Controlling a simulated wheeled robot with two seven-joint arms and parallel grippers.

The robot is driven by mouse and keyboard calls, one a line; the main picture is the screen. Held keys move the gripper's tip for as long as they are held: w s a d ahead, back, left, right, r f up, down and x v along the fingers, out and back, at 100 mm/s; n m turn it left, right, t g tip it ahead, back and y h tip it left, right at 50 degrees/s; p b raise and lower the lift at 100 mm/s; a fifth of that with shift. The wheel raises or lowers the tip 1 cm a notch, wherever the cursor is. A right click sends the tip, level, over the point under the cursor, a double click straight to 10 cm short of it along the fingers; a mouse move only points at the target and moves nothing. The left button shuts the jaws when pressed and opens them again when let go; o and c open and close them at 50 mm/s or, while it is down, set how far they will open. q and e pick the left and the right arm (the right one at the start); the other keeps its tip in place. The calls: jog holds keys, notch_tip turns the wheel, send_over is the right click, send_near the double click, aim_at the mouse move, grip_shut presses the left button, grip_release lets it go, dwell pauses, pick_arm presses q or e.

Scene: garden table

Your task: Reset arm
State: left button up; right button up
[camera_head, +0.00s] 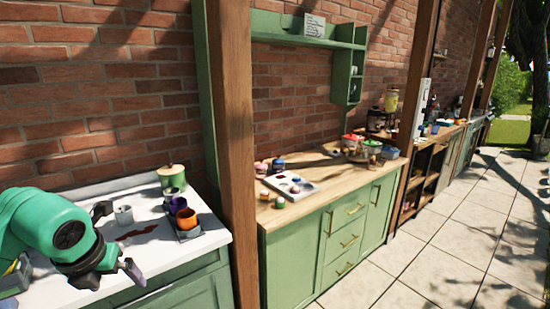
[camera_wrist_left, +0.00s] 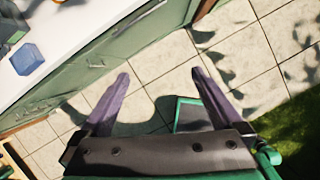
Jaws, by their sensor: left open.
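My left arm comes in from the left in the head view, with its gripper (camera_head: 128,272) in front of the white counter's front edge. In the left wrist view the left gripper (camera_wrist_left: 160,80) is open, its two purple fingers apart, with only paving stones between and beyond them. Nothing is held. My right gripper shows in neither view.
The white counter (camera_head: 205,245) holds an orange cup (camera_head: 187,219), a grey cup (camera_head: 124,215) and a green lidded jar (camera_head: 172,178). A wooden post (camera_head: 232,150) stands to its right. A wood-topped green cabinet (camera_head: 345,235) follows. The paved floor (camera_head: 440,240) is clear.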

pick_arm(q)
jog(key=w+d+f+n+t+h, duration=0.1)
jog(key=w+d+f+n+h, duration=0.1)
jog(key=w+d+f+h, duration=0.35)
jog(key=w+d+f+n+t+h, duration=0.1)
jog(key=w+d+f+n+h, duration=0.1)
jog(key=d+h, duration=0.55)
jog(key=a+f+n+t+y, duration=0.3)
jog(key=a+f+n+y, duration=0.15)
jog(key=f+n, duration=0.6)
jog(key=a+f+n+t+y, duration=0.4)
jog(key=f+n, duration=0.3)
jog(key=f, duration=0.7)
jog(key=s+a+f+n+g+y, duration=0.35)
jog(key=s+f+n+g, duration=0.2)
jog(key=s+f, duration=1.1)
jog(key=s+d+f+n+g, duration=0.1)
jog(key=s+f, duration=0.3)
jog(key=s, duration=0.4)
jog(key=s+d+f+n+g, duration=0.2)
jog(key=s+f+g, duration=0.1)
jog(key=s, duration=0.5)
jog(key=s+d+f+n+g, duration=0.1)
jog(key=s+f+g, duration=0.2)
jog(key=s+f, duration=0.2)
jog(key=s, duration=0.3)
jog(key=shift+s+d+f, duration=0.25)
jog(key=shift+d+f, duration=0.05)
jog(key=shift+d, duration=0.05)
